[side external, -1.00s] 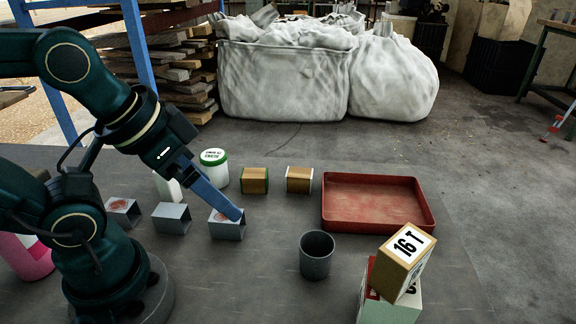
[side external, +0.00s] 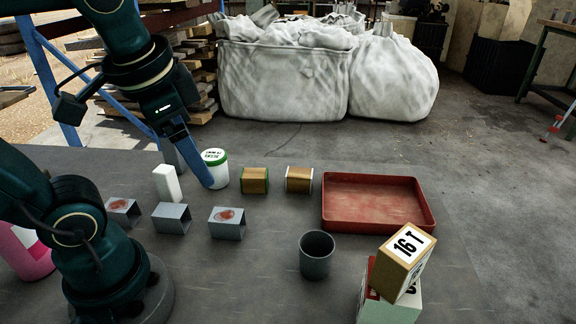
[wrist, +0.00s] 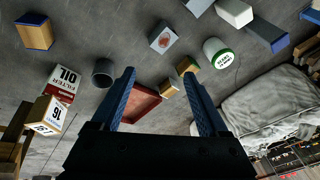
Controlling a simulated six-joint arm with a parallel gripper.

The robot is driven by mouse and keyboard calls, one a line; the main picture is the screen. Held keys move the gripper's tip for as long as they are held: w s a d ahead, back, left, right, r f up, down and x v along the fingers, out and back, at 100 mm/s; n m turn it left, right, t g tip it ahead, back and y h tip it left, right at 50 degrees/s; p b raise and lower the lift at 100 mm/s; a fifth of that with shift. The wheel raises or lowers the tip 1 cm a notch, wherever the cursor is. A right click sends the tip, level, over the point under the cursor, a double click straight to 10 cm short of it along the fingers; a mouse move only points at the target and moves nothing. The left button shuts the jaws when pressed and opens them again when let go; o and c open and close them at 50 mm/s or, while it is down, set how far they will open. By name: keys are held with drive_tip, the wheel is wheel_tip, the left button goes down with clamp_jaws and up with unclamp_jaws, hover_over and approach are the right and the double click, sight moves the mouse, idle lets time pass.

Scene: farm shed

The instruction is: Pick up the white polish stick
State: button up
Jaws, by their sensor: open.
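The white polish stick (side external: 167,183) is a plain white block standing upright at the left of the table, between the grey boxes and the white tub. In the wrist view the white block (wrist: 235,12) is near the top edge. My gripper (side external: 209,184) is to the right of the stick, apart from it, with its blue fingers pointing down beside the tub. In the wrist view its fingers (wrist: 158,74) are spread with nothing held between them.
A white tub with green lid (side external: 215,168) stands close by my fingers. A grey block (side external: 173,153) stands behind the stick.

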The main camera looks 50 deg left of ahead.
drive_tip(key=a+m+g+y, duration=0.4)
drive_tip(key=a+m+g, duration=0.15)
drive_tip(key=a, duration=0.45)
drive_tip(key=r+m+g+y, duration=0.1)
drive_tip(key=m+g+y, duration=0.3)
drive_tip(key=g+y, duration=0.15)
hover_over(168, 170)
wheel_tip(168, 170, down, 14)
drive_tip(key=shift+w+d+r, duration=0.1)
drive_tip(key=shift+w, duration=0.05)
drive_tip(key=shift+x, duration=2.5)
drive_tip(key=shift+d, duration=0.1)
clamp_jaws()
